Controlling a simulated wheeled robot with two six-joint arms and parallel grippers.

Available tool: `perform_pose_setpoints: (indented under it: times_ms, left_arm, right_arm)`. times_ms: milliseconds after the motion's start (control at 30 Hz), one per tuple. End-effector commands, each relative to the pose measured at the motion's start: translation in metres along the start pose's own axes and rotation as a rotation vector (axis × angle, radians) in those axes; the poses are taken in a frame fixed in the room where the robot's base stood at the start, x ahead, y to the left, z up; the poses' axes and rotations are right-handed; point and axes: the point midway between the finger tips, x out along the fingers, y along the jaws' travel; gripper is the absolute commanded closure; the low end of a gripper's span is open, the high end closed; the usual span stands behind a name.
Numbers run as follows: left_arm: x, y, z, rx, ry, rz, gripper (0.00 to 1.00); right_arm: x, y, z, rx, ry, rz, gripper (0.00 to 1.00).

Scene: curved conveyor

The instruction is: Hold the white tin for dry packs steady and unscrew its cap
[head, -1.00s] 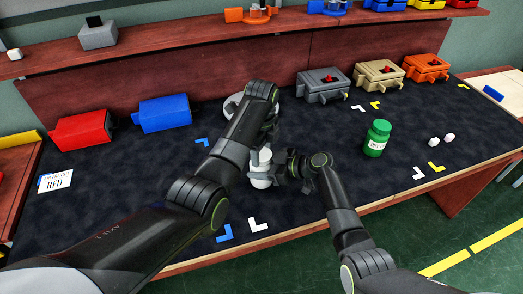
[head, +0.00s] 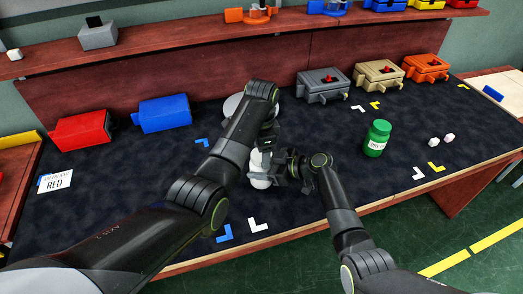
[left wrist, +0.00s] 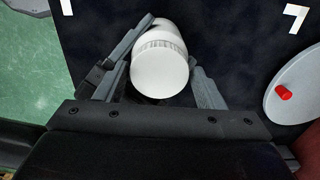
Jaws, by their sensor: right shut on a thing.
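My right gripper (head: 277,166) is shut on the tin's side from the right. My left gripper (head: 266,148) is above the tin, pointing down. In the left wrist view the tin's white ribbed cap (left wrist: 160,68) lies between my left fingers. These stand apart with a dark gap at the right of the cap, so the left gripper looks open around it.
A round grey disc with a red knob (left wrist: 284,93) lies behind my left arm. Red (head: 82,132) and blue (head: 164,113) boxes stand back left.

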Motion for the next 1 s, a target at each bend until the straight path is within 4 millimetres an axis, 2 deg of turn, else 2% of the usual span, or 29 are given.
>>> perform_pose_setpoints:
  times_ms: [33,100,367,700,867,1000]
  left_arm:
    - [0.000,0.000,0.000,0.000,0.000,0.000,0.30]
    - [0.000,0.000,0.000,0.001,0.000,0.000,0.24]
    - [-0.001,0.000,0.000,0.001,0.000,0.001,0.24]
    - [-0.040,0.000,0.000,0.001,0.000,-0.001,0.24]
    - [-0.045,0.000,0.000,0.008,-0.001,0.002,0.27]
    - [-0.048,0.000,0.000,0.083,-0.001,0.001,0.27]
  right_arm:
    - [0.000,0.000,0.000,0.001,0.000,-0.001,1.00]
    - [0.000,0.000,0.000,0.001,0.000,0.000,1.00]
    - [0.000,0.000,0.000,0.001,0.000,0.000,1.00]
    - [0.000,0.000,0.000,0.001,0.000,0.000,1.00]
    - [0.000,0.000,0.000,0.001,0.000,0.000,1.00]
    - [0.000,0.000,0.000,0.001,0.000,0.001,1.00]
